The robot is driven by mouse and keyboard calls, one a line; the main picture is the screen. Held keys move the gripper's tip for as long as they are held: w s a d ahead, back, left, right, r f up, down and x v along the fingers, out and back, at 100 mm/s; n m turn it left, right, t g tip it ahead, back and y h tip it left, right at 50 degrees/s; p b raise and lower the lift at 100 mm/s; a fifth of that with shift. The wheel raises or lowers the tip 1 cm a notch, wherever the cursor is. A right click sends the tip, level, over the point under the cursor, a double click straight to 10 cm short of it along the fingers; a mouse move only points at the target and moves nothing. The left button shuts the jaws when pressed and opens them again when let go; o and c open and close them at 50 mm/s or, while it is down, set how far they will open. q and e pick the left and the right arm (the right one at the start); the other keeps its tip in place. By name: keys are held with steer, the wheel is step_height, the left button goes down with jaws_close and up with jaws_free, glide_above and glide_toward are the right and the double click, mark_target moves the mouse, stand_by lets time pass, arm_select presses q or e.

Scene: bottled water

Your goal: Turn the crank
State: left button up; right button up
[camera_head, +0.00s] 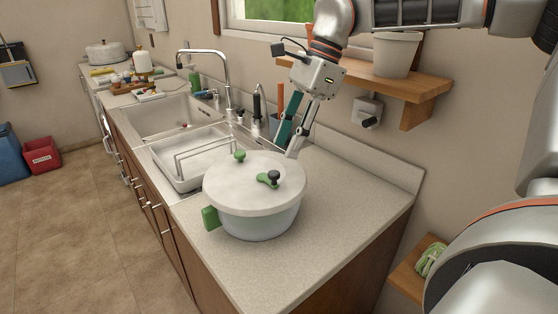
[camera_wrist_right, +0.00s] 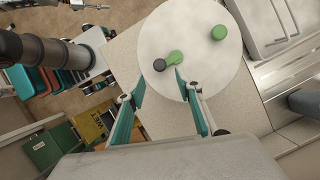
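A white round pot-like container (camera_head: 254,209) with a pale lid and a green side handle stands on the counter. My left gripper is not in view.
A sink (camera_head: 170,115) with a tap (camera_head: 212,55) and a dish rack (camera_head: 198,150) lie left of the container. A wooden shelf (camera_head: 420,84) holds a white pot (camera_head: 396,54) at upper right. The counter right of the container (camera_head: 350,195) is clear.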

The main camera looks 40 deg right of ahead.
mark_target(275, 172)
steer(key=x, duration=0.6)
jaws_close()
